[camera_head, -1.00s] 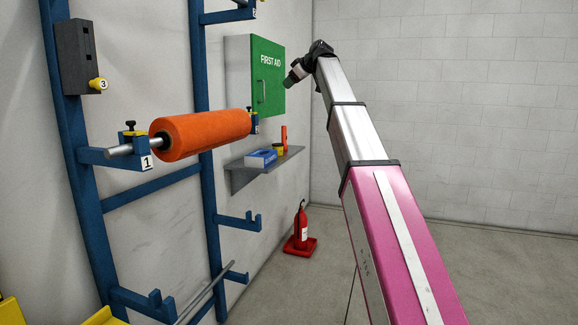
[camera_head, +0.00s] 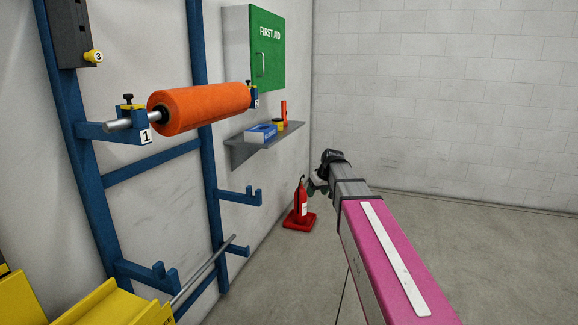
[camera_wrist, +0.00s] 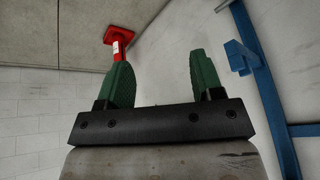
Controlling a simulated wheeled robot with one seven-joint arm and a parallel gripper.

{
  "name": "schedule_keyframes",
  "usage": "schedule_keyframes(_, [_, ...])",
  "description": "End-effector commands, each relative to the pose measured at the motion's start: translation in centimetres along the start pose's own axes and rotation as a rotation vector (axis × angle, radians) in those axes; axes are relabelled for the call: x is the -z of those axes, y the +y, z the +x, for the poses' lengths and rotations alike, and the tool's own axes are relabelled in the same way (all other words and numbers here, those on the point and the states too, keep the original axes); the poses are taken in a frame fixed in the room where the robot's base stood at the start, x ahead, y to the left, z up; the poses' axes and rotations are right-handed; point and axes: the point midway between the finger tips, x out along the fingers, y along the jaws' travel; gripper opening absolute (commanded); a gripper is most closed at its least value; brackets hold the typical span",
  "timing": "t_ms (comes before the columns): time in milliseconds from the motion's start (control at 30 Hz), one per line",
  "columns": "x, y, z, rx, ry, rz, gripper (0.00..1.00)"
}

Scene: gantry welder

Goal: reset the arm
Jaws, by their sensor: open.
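A blue rack (camera_head: 92,205) at left holds an orange roll (camera_head: 200,106). A grey shelf (camera_head: 262,148) and green first aid cabinet (camera_head: 267,50) are on the wall. A red extinguisher (camera_head: 301,203) stands behind my gripper. Floor at right is clear.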

Motion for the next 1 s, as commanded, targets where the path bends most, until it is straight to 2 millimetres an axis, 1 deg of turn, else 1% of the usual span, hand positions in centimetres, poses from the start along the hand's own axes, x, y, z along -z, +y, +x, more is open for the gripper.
schedule_keyframes(33, [-3.0,-0.2,1.3,-0.006,-0.03,0.031,0.6])
schedule_keyframes(67, [-4.3,-0.3,2.0,-0.011,-0.046,0.05,0.6])
schedule_keyframes(100, [-6.1,-0.3,2.9,-0.018,-0.068,0.075,0.6])
schedule_keyframes(267, [-13.3,-0.7,6.0,-0.049,-0.153,0.174,0.6])
schedule_keyframes(300, [-15.1,-0.8,6.7,-0.058,-0.175,0.198,0.6])
schedule_keyframes(367, [-17.8,-1.1,7.6,-0.071,-0.206,0.233,0.6])
schedule_keyframes(400, [-19.6,-1.3,8.1,-0.082,-0.227,0.256,0.6])
schedule_keyframes(467, [-22.3,-1.7,8.8,-0.096,-0.257,0.291,0.6])
schedule_keyframes(500, [-24.1,-1.9,9.2,-0.107,-0.278,0.312,0.6])
schedule_keyframes(600, [-28.1,-2.5,10.0,-0.132,-0.323,0.362,0.6])
schedule_keyframes(700, [-31.3,-3.0,10.5,-0.154,-0.359,0.403,0.6])
schedule_keyframes(800, [-33.3,-3.3,10.8,-0.17,-0.382,0.43,0.6])
schedule_keyframes(900, [-34.4,-3.5,10.9,-0.18,-0.395,0.443,0.6])
schedule_keyframes(1000, [-34.6,-3.5,10.9,-0.183,-0.399,0.449,0.6])
